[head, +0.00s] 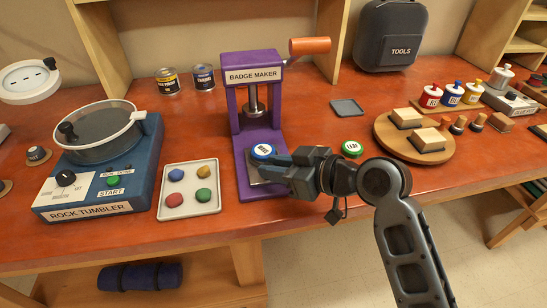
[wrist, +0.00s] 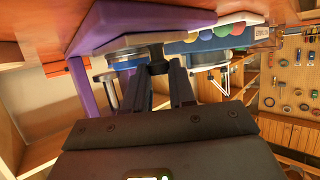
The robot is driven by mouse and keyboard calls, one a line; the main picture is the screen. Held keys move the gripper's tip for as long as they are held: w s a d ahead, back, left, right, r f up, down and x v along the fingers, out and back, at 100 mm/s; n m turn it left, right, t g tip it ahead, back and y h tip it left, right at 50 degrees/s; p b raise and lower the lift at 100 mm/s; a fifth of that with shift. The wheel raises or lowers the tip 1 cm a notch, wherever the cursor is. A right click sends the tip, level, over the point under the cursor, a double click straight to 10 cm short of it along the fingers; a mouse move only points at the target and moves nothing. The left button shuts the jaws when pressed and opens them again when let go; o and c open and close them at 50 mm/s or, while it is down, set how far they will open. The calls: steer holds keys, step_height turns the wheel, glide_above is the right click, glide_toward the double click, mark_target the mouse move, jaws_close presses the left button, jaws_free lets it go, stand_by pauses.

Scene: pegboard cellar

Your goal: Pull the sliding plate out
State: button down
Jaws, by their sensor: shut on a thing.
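The purple badge maker (head: 252,70) stands on the red-brown bench with its orange handle (head: 309,46) at the upper right. Its grey sliding plate (head: 256,174) lies at the front of the purple base, forward of the metal press die (head: 254,107). A blue badge (head: 263,151) with a white label sits on the plate. In the wrist view my gripper (wrist: 163,75) holds the grey plate (wrist: 128,42).
A white tray with coloured pieces (head: 190,208) and the rock tumbler (head: 100,160) stand to the left. A green badge (head: 352,148), a small grey tray (head: 347,107) and a round wooden board (head: 383,143) lie to the right. The bench's front edge is close below.

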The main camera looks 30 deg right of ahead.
steer(key=shift+s, duration=0.2)
steer(key=c, duration=1.3)
jaws_free()
steer(key=shift+o, duration=0.2)
steer(key=shift+s, duration=0.15)
steer(key=b+v, duration=0.1)
steer(key=v, duration=0.6)
steer(key=shift+s+d+r, duration=0.15)
steer(key=shift+s+r, duration=0.05)
steer(key=shift+s, duration=0.05)
